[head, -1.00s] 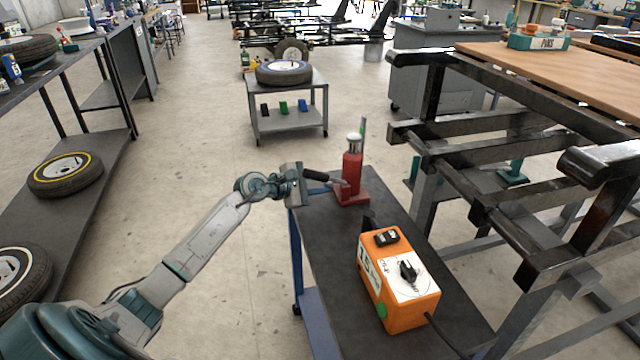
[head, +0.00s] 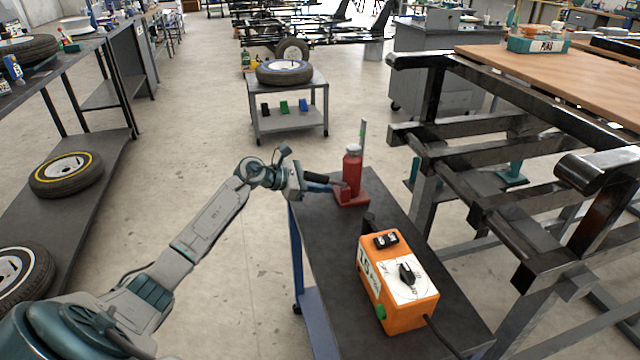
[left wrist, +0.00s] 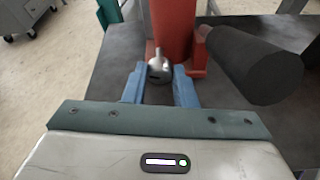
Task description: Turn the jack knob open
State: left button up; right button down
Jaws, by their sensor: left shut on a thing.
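The red jack (head: 352,175) stands upright at the far end of a dark narrow bench, with a short silver top. My left gripper (head: 328,188) reaches it from the left, low beside its base. In the left wrist view the blue fingers (left wrist: 158,88) are shut on the small silver jack knob (left wrist: 158,68), in front of the red body (left wrist: 172,30). The jack's black handle (left wrist: 255,65) sticks out to the right of the fingers, apart from them. My right gripper is not in view.
An orange control box (head: 398,305) with a black dial stands nearer on the dark bench (head: 330,240). A black metal frame (head: 480,175) is close on the right. A grey cart (head: 287,95) with a wheel stands behind. Floor left of the bench is clear.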

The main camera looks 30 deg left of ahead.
pick_arm(q)
jog(key=shift+n, duration=0.4)
dwell(0.3)
jog(key=o, duration=1)
